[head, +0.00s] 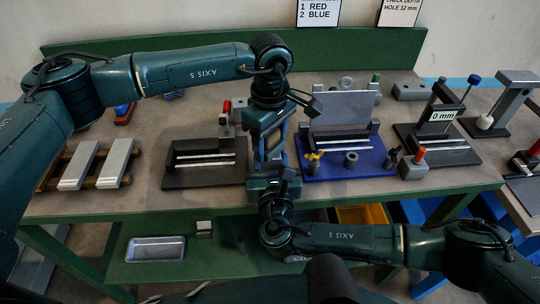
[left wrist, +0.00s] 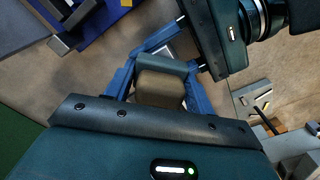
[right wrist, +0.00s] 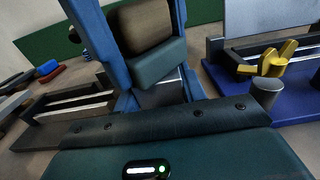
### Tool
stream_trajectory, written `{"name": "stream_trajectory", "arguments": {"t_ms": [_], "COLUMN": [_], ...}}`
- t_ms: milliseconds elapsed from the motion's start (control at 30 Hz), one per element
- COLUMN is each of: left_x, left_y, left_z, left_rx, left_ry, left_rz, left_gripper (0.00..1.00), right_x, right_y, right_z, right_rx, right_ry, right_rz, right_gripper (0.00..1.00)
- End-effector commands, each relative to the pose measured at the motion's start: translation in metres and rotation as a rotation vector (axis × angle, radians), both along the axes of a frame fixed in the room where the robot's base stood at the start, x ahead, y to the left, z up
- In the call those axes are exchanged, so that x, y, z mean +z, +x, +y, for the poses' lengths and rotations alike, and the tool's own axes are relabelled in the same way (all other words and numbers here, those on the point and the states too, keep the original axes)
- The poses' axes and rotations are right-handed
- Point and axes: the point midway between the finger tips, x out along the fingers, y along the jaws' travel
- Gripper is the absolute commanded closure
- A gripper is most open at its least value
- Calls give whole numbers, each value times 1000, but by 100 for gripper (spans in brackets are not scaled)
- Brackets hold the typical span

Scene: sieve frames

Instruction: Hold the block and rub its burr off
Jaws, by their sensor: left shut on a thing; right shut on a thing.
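My left gripper (head: 268,145) comes down from above at the table's middle and is shut on a rubbing block with a brown body (left wrist: 160,90) and a grey-teal face (right wrist: 158,64). My right gripper (head: 274,162) points up from below, facing the left one, and is shut on a silver metal block (right wrist: 162,94). A bit of the silver block also shows in the left wrist view (left wrist: 172,46). The grey-teal face is against or very near the silver block; I cannot tell if they touch. No burr can be made out.
A dark fixture with rails (head: 205,176) stands left of the grippers. A blue-based fixture (head: 362,167) with a yellow wing nut is close on the right. Farther right is a gauge marked 0 mm (head: 443,115). Pale bars (head: 115,163) lie on a wooden rack at left.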

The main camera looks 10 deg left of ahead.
Motion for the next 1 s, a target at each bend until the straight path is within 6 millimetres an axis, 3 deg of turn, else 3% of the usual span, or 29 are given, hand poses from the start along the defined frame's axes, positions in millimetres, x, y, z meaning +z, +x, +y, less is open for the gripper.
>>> {"name": "stream_trajectory", "arguments": {"t_ms": [233, 667, 1000], "left_x": [-3, -1, 1], "left_y": [-1, -1, -1], "left_z": [-6, 13, -3], "left_rx": [-1, 1, -2], "left_ry": [-4, 1, -2], "left_rz": [3, 4, 3], "left_gripper": [64, 64, 64], "right_x": [-1, 0, 0], "right_y": [-1, 0, 0], "right_z": [1, 0, 0], "right_rx": [2, 0, 0], "right_ry": [-1, 0, -1], "right_rz": [1, 0, 0], "right_gripper": [100, 100, 100]}}
